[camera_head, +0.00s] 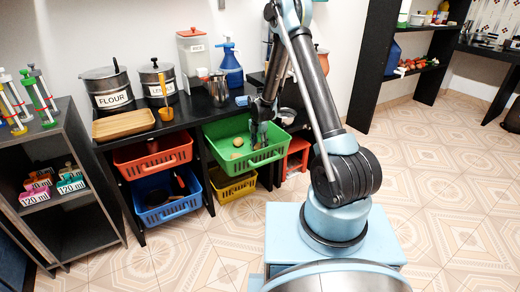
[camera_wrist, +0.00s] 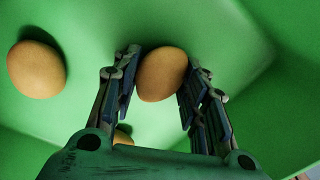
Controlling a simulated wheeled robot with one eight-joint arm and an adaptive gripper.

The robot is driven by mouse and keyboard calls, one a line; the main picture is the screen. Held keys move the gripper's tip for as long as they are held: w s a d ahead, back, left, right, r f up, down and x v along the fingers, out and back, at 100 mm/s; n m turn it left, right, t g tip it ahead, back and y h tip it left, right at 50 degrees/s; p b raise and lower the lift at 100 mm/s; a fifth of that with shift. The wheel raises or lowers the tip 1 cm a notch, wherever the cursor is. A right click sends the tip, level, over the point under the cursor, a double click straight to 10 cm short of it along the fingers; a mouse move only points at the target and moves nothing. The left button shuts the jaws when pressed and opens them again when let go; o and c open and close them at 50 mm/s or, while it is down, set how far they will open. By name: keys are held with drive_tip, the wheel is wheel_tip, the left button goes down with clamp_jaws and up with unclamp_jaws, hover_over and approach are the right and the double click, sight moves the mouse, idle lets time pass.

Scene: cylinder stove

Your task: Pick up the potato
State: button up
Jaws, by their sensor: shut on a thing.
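My gripper (camera_wrist: 160,85) is inside the green basket (camera_wrist: 230,30), with its two fingers on either side of a brown potato (camera_wrist: 160,72) and shut on it. Another potato (camera_wrist: 36,69) lies apart to the left in the wrist view. A third brown piece (camera_wrist: 122,135) shows partly behind the gripper's palm. In the head view my gripper (camera_head: 259,138) reaches down into the green basket (camera_head: 262,158), where a potato (camera_head: 238,142) shows to its left. The held potato is hidden there by the fingers.
A red basket (camera_head: 150,160) and a blue basket (camera_head: 170,212) sit to the left, and a yellow basket (camera_head: 235,188) is below the green one. Pots (camera_head: 108,90), a wooden board (camera_head: 124,124) and a blue spray bottle (camera_head: 230,65) stand on the dark shelf. Open tiled floor (camera_head: 440,180) lies to the right.

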sight(259, 145)
drive_tip(key=shift+r, duration=5)
